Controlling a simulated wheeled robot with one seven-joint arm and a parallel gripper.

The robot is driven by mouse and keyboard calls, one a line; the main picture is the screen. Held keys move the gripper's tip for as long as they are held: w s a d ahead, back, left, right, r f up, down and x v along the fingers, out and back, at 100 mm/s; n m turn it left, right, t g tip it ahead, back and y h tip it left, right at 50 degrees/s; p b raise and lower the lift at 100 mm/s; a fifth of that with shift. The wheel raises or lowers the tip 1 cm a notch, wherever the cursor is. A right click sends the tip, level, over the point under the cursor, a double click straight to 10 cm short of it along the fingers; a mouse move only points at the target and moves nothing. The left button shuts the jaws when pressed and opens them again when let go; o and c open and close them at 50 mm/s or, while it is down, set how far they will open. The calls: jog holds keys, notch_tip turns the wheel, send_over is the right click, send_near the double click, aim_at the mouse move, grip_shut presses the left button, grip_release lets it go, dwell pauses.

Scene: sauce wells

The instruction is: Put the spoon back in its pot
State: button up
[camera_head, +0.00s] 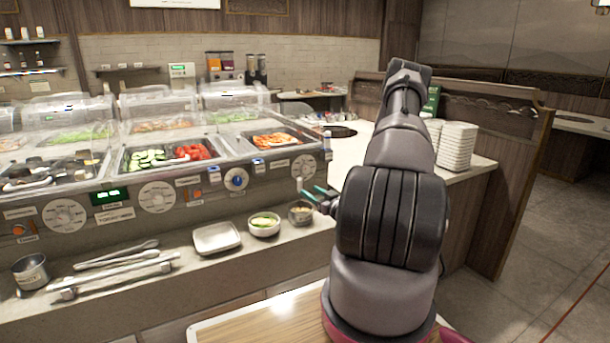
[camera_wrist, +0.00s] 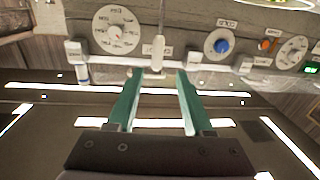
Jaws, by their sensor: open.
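My gripper (camera_head: 313,193) is open in front of the buffet's panel, just above a small dark pot (camera_head: 300,213) with pale contents. In the wrist view, its two green fingers (camera_wrist: 156,75) are spread with nothing pinched between them. A thin pale upright piece (camera_wrist: 157,45) appears beyond and between the fingertips, like a handle; I cannot tell for sure that it is the spoon. A metal pot (camera_head: 31,272) stands at the far left of the counter, and its inside is hard to see. No spoon bowl is clearly visible.
A white bowl with green slices (camera_head: 264,224) and a square white dish (camera_head: 216,238) stand left of the gripper. Tongs (camera_head: 115,276) lie farther left. The panel carries dials (camera_head: 157,196) and a blue knob (camera_head: 236,180). Stacked white plates (camera_head: 457,147) stand at the right.

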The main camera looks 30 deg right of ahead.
jog(key=a+r+n+g+y, duration=0.4)
jog(key=a+r+n+y, duration=0.7)
jog(key=r+n, duration=0.4)
jog(key=s+a+r+n+g, duration=0.4)
jog(key=s+a+n+g, duration=0.15)
jog(key=n, duration=0.45)
jog(key=s+a+r+n+g, duration=0.45)
jog(key=a+n, duration=0.25)
jog(key=n, duration=0.3)
jog(key=s+a+r+n+g+h, duration=0.2)
jog(key=s+r+n+h, duration=0.3)
jog(key=s+n, duration=0.75)
jog(key=s+d+r+n+t+h, duration=0.2)
jog(key=d+r+n+h, duration=0.1)
jog(key=n, duration=0.6)
jog(key=s+d+r+n+t+h, duration=0.2)
jog(key=r+n, duration=0.3)
jog(key=n, duration=0.4)
jog(key=shift+d+r+n+t+h, duration=0.25)
jog(key=shift+d+n+t+h, duration=0.1)
jog(key=shift+d+t+h, duration=0.3)
